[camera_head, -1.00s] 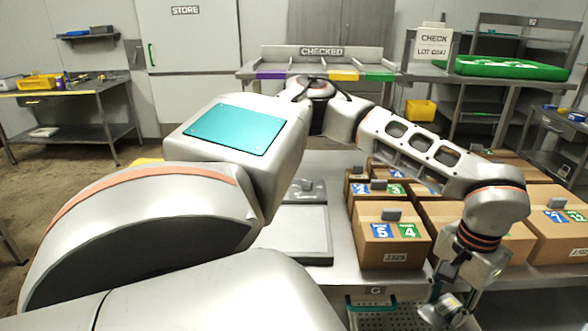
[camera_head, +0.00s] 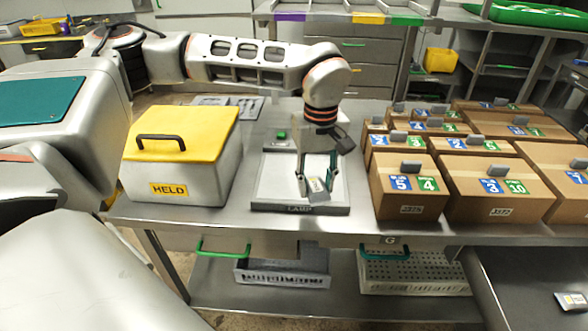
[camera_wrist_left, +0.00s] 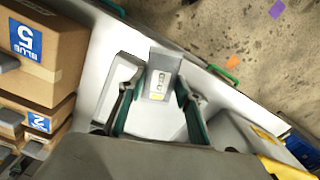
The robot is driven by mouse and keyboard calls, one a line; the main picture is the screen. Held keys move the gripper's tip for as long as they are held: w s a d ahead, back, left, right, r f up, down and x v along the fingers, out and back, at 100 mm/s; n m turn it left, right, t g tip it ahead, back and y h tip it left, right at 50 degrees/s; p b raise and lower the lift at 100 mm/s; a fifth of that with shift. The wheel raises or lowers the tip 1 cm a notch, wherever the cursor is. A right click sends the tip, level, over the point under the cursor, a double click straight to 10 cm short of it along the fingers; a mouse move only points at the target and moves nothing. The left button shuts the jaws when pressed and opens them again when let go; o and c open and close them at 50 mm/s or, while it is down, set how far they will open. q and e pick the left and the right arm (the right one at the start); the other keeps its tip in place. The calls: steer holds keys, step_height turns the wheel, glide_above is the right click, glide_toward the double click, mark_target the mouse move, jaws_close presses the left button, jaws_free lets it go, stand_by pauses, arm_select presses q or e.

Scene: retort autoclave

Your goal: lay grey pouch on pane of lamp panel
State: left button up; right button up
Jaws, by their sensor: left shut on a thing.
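The lamp panel (camera_head: 258,196) lies on the steel table, with a pale pane in a grey frame and a LAMP label on its front edge. My left gripper (camera_head: 318,186) points down over the front right part of the pane. It is shut on the grey pouch (camera_head: 319,193), a small grey packet with a printed label. In the left wrist view the pouch (camera_wrist_left: 160,72) shows between the two fingertips (camera_wrist_left: 153,98), in front of the pale pane (camera_wrist_left: 150,122). I cannot tell whether the pouch touches the pane. My right gripper is not in view.
A white box with a yellow lid marked HELD (camera_head: 180,150) stands left of the panel. Several cardboard boxes (camera_head: 408,190) with numbered labels stand close on the right. Baskets (camera_head: 283,270) sit on the shelf below. Another small packet (camera_head: 571,301) lies at the lower right.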

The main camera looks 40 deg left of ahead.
arm_select(q)
steer(key=a+r+n, duration=0.1)
steer(key=n, duration=0.2)
steer(key=w+a+r+n, duration=0.1)
steer(key=n, duration=0.2)
steer(key=w+a+r+n, duration=0.1)
steer(key=r+n, duration=0.1)
steer(key=shift+w+a+n+p, duration=0.15)
steer(key=shift+w+n+p, duration=0.1)
steer(key=shift+n+p, duration=0.15)
step_height(320, 180, up, 4)
steer(key=w+a+f+n, duration=0.1)
steer(key=w+a+n, duration=0.15)
steer(key=n, duration=0.55)
step_height(320, 180, up, 6)
steer(key=n+p, duration=0.2)
steer(key=n, duration=1.4)
glide_above(290, 183)
step_height(290, 183, down, 14)
steer(key=shift+w+f+b, duration=0.1)
steer(key=shift+b, duration=0.35)
steer(key=shift+f, duration=2.6)
steer(key=shift+f, duration=0.15)
steer(key=o, duration=1.1)
